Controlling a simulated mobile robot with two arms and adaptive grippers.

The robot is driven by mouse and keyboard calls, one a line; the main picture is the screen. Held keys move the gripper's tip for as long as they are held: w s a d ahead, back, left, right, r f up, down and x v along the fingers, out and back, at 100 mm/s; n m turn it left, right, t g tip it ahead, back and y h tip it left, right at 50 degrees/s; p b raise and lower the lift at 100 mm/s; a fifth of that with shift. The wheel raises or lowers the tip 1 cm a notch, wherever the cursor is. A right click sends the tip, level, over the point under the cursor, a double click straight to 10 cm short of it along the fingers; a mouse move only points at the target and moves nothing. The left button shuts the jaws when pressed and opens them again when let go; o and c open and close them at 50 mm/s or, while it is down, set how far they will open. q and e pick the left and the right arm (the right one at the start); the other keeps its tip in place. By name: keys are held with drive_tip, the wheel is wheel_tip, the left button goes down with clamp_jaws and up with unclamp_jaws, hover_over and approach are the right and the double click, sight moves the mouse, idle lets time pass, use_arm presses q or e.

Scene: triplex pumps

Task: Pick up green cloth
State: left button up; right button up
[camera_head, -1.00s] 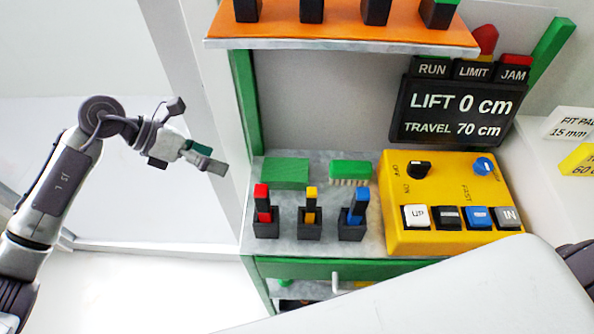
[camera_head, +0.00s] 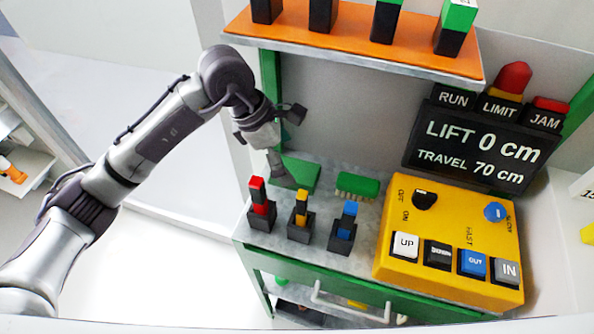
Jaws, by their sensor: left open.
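The green cloth (camera_head: 304,174) is a flat green piece on the grey bench top, at the back left, beside the green brush. My left gripper (camera_head: 285,148) reaches in from the left at the end of my arm. It is open and empty, with its fingers apart. Its lower finger points down and covers the left part of the cloth in the picture. I cannot tell whether that finger touches the cloth. My right gripper is not in view.
A green brush (camera_head: 357,186) lies right of the cloth. Red (camera_head: 261,203), yellow (camera_head: 301,213) and blue (camera_head: 344,228) handled tools stand in black holders in front. A yellow control box (camera_head: 448,240) is at right. An orange shelf (camera_head: 345,42) with black blocks hangs above.

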sight(294, 170)
use_arm(q)
drive_tip(key=p+x, duration=0.1)
drive_tip(key=x, duration=0.3)
drive_tip(key=shift+d+f, duration=0.1)
drive_tip(key=shift+f, duration=0.3)
drive_tip(key=c, duration=1.2)
